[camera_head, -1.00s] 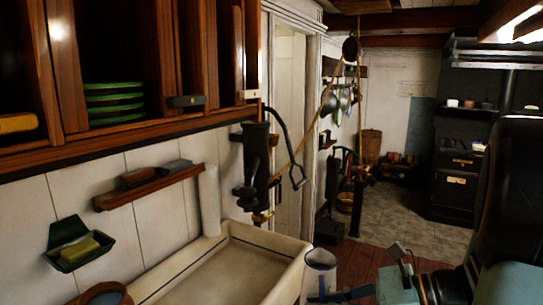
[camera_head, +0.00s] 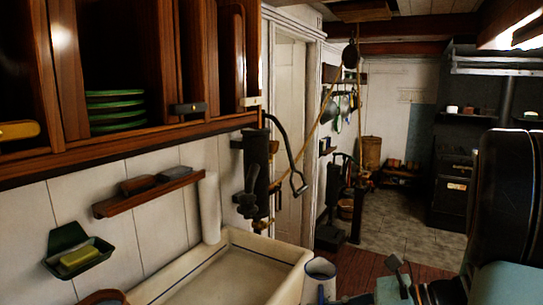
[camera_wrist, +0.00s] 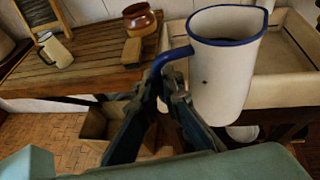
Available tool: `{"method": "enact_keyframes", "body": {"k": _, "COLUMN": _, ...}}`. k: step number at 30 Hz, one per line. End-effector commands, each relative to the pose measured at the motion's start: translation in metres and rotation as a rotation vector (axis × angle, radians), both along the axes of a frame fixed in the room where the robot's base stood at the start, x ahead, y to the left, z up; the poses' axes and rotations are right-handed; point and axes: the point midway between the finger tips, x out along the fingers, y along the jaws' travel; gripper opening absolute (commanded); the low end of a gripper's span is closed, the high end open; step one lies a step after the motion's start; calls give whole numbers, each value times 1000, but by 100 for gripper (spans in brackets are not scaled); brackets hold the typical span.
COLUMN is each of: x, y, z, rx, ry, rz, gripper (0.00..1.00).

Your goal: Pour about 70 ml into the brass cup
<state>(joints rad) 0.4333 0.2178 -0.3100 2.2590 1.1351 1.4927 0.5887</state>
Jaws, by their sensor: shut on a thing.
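A white enamel jug (camera_wrist: 226,72) with a blue rim and blue handle is upright at the upper right of the wrist view. My gripper (camera_wrist: 168,82) is shut on the jug's handle (camera_wrist: 172,56), its fingers pointing up at it. Some dark liquid or shadow shows inside the jug's mouth; I cannot tell which. The jug also shows in the head view (camera_head: 319,270), at the bottom beside the sink's right corner. No brass cup can be made out in either view.
The pale sink (camera_head: 225,280) lies left of the jug. In the wrist view, a wooden counter (camera_wrist: 88,62) holds a cream mug (camera_wrist: 58,52), a brown pot (camera_wrist: 139,20) and a brush-like block (camera_wrist: 138,50). A dark pump (camera_head: 254,165) with a curved handle hangs above the sink.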

Motion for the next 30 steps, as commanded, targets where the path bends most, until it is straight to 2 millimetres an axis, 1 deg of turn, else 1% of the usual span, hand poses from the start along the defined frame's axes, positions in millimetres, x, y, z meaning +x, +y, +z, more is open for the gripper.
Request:
{"method": "enact_keyframes", "body": {"k": 5, "x": 25, "y": 0, "z": -33, "rx": 4, "ry": 5, "rz": -31, "gripper": 0}}
{"method": "enact_keyframes", "body": {"k": 9, "x": 43, "y": 0, "z": -63, "rx": 4, "ry": 6, "rz": -62, "gripper": 0}}
{"method": "enact_keyframes", "body": {"k": 15, "x": 62, "y": 1, "z": -109, "rx": 4, "ry": 5, "rz": -108, "gripper": 0}}
{"method": "enact_keyframes", "body": {"k": 21, "x": 74, "y": 2, "z": -153, "rx": 3, "ry": 4, "rz": -150, "gripper": 0}}
{"method": "enact_keyframes", "body": {"k": 24, "x": 77, "y": 3, "z": -172, "rx": 3, "ry": 3, "rz": -166, "gripper": 0}}
{"method": "enact_keyframes", "body": {"k": 27, "x": 79, "y": 4, "z": -186, "rx": 3, "ry": 1, "rz": -178, "gripper": 0}}
{"method": "enact_keyframes", "body": {"k": 30, "x": 81, "y": 4, "z": -195, "rx": 3, "ry": -1, "rz": -187, "gripper": 0}}
